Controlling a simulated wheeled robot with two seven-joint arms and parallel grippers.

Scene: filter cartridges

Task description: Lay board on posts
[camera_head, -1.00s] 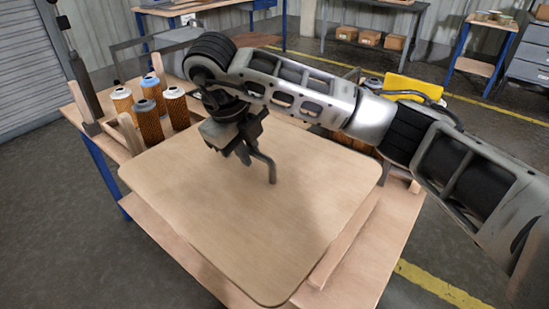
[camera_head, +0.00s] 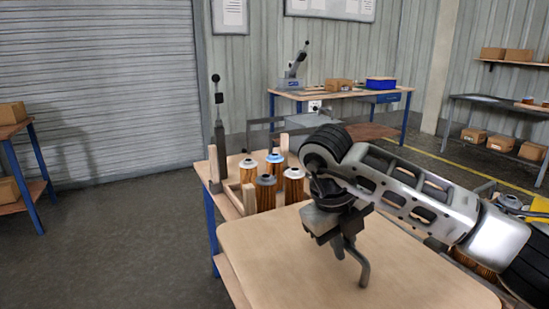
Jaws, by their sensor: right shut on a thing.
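The board (camera_head: 290,275) is a flat pale wooden panel with rounded corners, in the lower middle of the head view and cut off by the bottom edge. A bent dark handle (camera_head: 362,268) rises from it. My right gripper (camera_head: 343,243) is above the board, pointing down, shut on the handle. Upright wooden posts (camera_head: 249,199) stand at the left end of the table, by the board's far left corner. The board hides whatever is under it, so I cannot tell whether it touches any post. My left gripper is out of view.
Several orange-ribbed filter cartridges (camera_head: 265,193) stand beyond the board; more (camera_head: 473,264) show partly behind my right arm. A yellow object (camera_head: 540,206) is at the right edge. A blue-legged workbench (camera_head: 340,92) stands behind. The floor at left is clear.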

